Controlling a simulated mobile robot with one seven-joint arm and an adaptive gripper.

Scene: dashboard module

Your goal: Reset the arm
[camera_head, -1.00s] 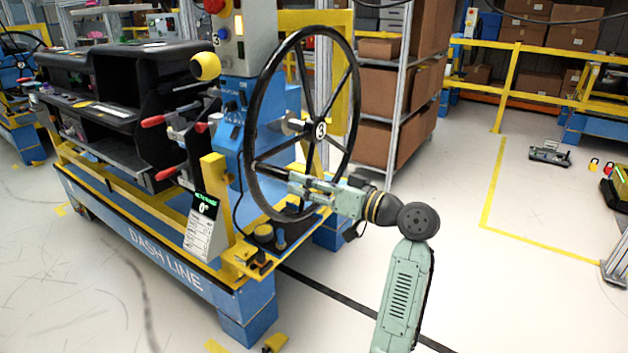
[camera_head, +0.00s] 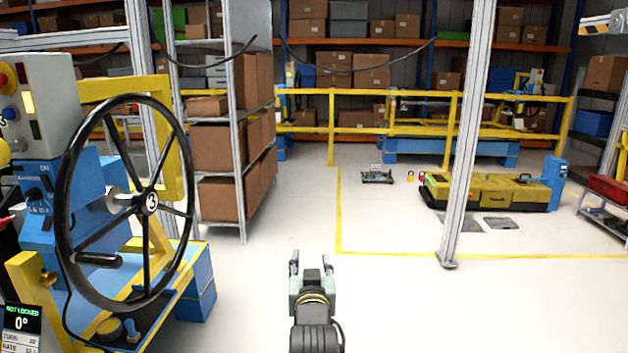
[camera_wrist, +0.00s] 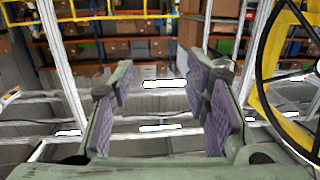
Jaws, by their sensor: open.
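My gripper (camera_head: 311,268) is low in the middle of the head view, pointing away over the pale floor. Its two fingers are spread apart with nothing between them. In the wrist view my gripper (camera_wrist: 165,95) shows its two purple-grey pads wide apart and empty.
The blue dash-line stand (camera_head: 195,285) and a "NOT LOCKED 0°" display (camera_head: 22,318) are at the left. A metal post (camera_head: 466,150) stands right of centre. A yellow cart (camera_head: 490,192) sits behind it. The floor around my gripper is clear.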

